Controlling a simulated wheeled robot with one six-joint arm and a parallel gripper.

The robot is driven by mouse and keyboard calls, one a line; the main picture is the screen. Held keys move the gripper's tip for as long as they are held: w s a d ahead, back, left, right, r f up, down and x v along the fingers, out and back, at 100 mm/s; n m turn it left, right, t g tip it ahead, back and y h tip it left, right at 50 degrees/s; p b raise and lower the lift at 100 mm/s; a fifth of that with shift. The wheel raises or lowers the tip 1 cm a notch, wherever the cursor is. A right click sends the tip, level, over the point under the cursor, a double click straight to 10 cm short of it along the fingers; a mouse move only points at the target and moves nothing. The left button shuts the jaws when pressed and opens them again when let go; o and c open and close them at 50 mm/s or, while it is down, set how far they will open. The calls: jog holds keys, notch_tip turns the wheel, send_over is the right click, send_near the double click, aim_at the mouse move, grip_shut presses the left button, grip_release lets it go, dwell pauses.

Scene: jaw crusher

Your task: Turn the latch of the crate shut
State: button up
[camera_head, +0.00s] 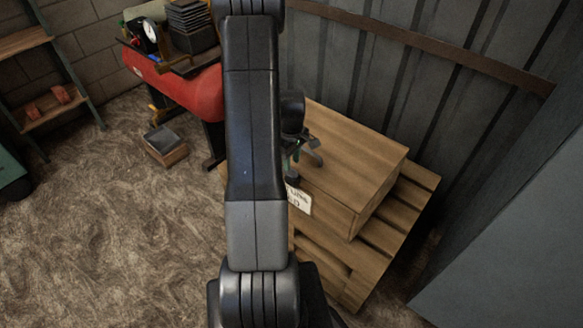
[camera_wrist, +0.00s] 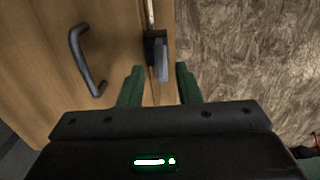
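The wooden crate (camera_head: 355,150) sits on a pallet beside the corrugated wall in the head view. In the wrist view its wood face (camera_wrist: 30,75) fills the left side, with a dark curved handle (camera_wrist: 88,65) on it. The latch (camera_wrist: 160,58), a small dark and grey piece, is near the crate's edge. My gripper (camera_wrist: 160,82) is open, with one green finger on each side of the latch's lower end. I cannot tell whether either finger touches it. In the head view my arm hides part of the crate, and the latch cannot be made out.
The pallet (camera_head: 388,236) extends past the crate. A white label (camera_head: 299,200) is by the crate's front. A red bench (camera_head: 190,92) stands at the back left, with a small open box (camera_head: 166,147) on the floor. The floor (camera_head: 110,240) at left is clear.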

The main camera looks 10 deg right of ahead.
aim_at(292, 169)
jog(key=shift+f, duration=1.8)
jog(key=shift+c, duration=0.4)
grip_shut()
